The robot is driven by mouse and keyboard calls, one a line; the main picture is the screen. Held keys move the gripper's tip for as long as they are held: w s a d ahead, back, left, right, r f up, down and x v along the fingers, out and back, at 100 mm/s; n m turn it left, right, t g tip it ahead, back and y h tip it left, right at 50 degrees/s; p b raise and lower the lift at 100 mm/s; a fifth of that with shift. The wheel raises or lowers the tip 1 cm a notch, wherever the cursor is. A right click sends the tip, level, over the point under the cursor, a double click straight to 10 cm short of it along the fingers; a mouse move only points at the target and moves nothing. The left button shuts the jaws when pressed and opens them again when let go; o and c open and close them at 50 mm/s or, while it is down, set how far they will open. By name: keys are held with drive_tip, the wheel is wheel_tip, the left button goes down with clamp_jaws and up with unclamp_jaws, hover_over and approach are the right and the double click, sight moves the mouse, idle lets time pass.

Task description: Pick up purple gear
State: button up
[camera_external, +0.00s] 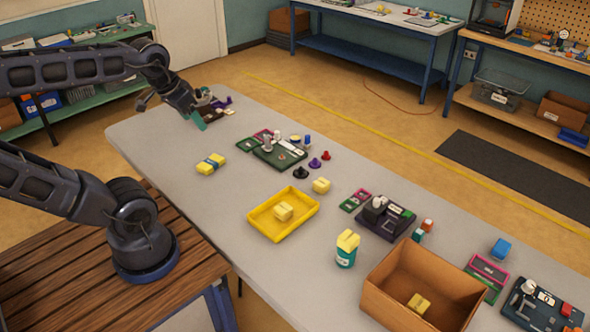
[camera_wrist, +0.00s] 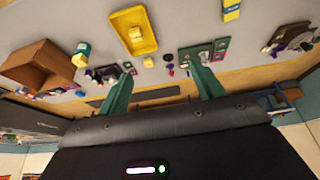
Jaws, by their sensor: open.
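A small purple gear-like piece (camera_external: 315,163) lies on the grey table in the external view, between a black piece (camera_external: 302,172) and a red piece (camera_external: 326,155). It seems to show small and dark in the wrist view (camera_wrist: 170,67), between my fingertips in the picture but well away from them. More purple bits (camera_external: 224,104) lie at the table's far left end, too small to identify. My gripper (camera_external: 197,119), with teal fingers, is above that far left end. In the wrist view my gripper (camera_wrist: 163,82) has its fingers wide apart with nothing between them.
A dark green board (camera_external: 280,153) with parts lies beside the purple piece. A yellow tray (camera_external: 263,223) holds a yellow block. A yellow-and-blue block (camera_external: 211,164) is left of it. A cardboard box (camera_external: 395,303) stands at the near end. The table between is partly clear.

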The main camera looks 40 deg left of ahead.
drive_tip(key=shift+o, duration=0.2)
drive_tip(key=shift+w, duration=0.15)
drive_tip(key=m+g, duration=0.5)
drive_tip(key=m, duration=0.4)
hover_over(315, 165)
drive_tip(key=a, duration=0.1)
wheel_tip(315, 165, down, 31)
drive_tip(key=f, duration=0.4)
drive_tip(key=shift+w+a+f, duration=0.15)
drive_tip(key=shift+w+f, duration=0.15)
drive_tip(key=shift+w+d+f, duration=0.1)
drive_tip(key=shift+d+f, duration=0.05)
drive_tip(key=shift+f, duration=1.25)
drive_tip(key=shift+d+f, duration=0.1)
drive_tip(key=shift+f, duration=1.25)
drive_tip(key=c, duration=1.1)
